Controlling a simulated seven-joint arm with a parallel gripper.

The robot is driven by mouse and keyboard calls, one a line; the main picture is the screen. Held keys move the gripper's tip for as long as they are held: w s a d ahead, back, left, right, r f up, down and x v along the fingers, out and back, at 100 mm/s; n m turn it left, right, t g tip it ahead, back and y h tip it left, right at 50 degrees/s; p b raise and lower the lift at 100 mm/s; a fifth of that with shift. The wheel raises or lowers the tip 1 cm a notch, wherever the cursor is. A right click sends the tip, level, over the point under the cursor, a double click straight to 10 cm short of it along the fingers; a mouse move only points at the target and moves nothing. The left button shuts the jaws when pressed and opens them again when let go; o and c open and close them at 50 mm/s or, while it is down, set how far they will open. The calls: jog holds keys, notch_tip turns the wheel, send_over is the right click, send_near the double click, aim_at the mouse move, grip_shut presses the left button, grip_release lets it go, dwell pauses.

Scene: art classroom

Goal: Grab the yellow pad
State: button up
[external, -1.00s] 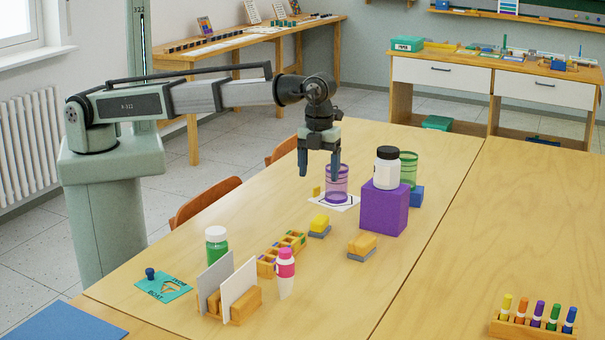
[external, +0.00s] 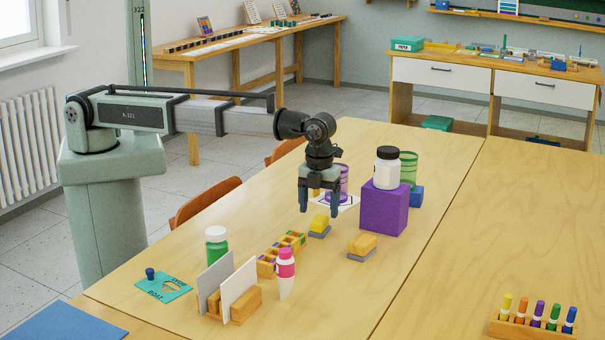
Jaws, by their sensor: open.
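A yellow pad (external: 319,223) sits on a grey base on the wooden table, near the middle. A second pad, more orange-yellow (external: 363,243), lies on a grey base to its right and nearer the camera. My gripper (external: 319,211) points down with its two dark fingers apart, empty. Its fingertips appear just above the yellow pad, one on each side of it in this view. I cannot tell the exact height or depth between them.
A purple block (external: 384,208) with a white jar (external: 387,169) on it stands to the right. A purple cup (external: 342,183) stands behind my gripper. A wooden compartment tray (external: 282,253) lies to the left. The table's right side is mostly clear.

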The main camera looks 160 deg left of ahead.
aim_at(320, 218)
jog(key=shift+a+f, duration=0.2)
jog(key=shift+f, duration=2.1)
jog(key=shift+c, duration=0.3)
jog(key=c, duration=1.1)
